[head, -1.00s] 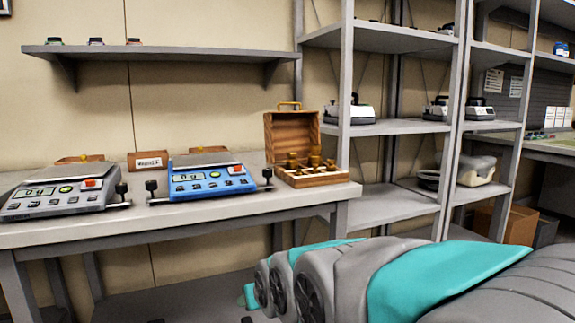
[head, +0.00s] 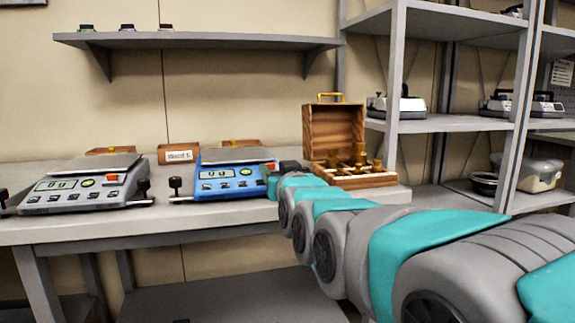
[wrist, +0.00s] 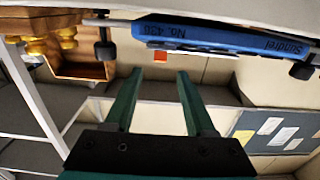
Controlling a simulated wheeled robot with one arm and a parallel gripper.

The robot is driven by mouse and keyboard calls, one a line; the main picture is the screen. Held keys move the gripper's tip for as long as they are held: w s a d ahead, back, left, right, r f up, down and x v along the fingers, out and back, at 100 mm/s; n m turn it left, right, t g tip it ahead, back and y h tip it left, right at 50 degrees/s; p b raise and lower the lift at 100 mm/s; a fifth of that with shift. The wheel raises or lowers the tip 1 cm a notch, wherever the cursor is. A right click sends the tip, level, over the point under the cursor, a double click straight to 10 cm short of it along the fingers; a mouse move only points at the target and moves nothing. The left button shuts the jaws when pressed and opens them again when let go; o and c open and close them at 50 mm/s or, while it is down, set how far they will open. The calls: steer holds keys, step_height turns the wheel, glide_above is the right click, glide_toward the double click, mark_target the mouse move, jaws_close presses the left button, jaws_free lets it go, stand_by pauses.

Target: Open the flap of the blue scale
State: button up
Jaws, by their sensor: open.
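The blue scale (head: 230,178) stands on the bench with a grey pan, a display showing 0 g, a row of buttons and a red button. In the wrist view its blue side (wrist: 215,38) shows upside down along the top, marked "Sundrel No. 436". I cannot make out a flap on it. My gripper (wrist: 160,72) is open and empty, its two green fingers apart from the scale in the wrist view. In the head view my arm reaches to the right end of the scale and hides part of it; the fingers cannot be made out there.
A grey scale (head: 88,183) stands to the left. An open wooden weight box (head: 335,135) with brass weights is close on the right of the blue scale. A black knob (head: 175,184) stands out at the scale's left. A wall shelf (head: 200,41) hangs above.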

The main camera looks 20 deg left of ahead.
mark_target(273, 166)
steer(key=shift+x, duration=2.3)
steer(key=shift+f, duration=0.1)
jaws_close()
